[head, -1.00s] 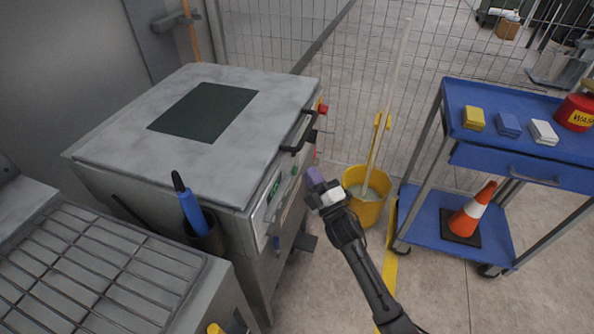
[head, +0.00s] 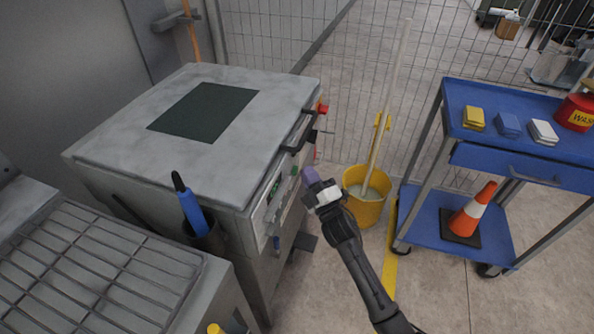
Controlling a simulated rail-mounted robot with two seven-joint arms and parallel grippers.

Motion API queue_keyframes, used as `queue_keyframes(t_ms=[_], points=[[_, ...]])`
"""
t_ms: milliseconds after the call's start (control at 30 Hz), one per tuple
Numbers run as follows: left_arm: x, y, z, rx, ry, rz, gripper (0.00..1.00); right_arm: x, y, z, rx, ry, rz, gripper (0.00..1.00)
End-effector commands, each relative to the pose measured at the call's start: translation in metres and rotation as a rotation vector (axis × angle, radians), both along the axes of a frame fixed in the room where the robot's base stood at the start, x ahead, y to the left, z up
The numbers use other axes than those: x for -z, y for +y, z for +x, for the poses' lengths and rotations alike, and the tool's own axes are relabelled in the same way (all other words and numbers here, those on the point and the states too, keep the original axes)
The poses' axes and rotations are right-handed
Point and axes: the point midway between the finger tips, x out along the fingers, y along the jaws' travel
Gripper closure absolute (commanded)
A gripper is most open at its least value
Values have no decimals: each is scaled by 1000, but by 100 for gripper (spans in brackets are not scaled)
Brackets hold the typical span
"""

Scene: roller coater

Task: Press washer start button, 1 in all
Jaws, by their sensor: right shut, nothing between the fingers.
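The washer (head: 215,120) is a grey cabinet with a pale lid and a dark square on top. Its control panel (head: 270,212) is on the side facing right, seen at a steep angle, with a small green display. A small green button (head: 294,171) shows near the panel's far end; I cannot read any label on it. My right gripper (head: 312,178) is shut and empty, its purple-grey tip just right of the green button. A small gap seems to separate them. My left gripper is not in view.
A black handle (head: 299,132) and a red knob (head: 322,108) stick out near the lid's right edge. A yellow mop bucket (head: 366,205) stands behind my right gripper. A blue cart (head: 470,160) is at the right. A blue-handled tool (head: 192,208) stands in a holder at the washer's front.

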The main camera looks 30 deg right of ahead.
Motion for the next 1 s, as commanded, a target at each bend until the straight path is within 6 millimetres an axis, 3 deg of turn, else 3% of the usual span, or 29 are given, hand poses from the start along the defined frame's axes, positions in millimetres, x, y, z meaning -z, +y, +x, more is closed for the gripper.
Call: queue_keyframes(t_ms=[1000], points=[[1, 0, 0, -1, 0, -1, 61, 0, 5, 6, -1, 0, 0, 100]])
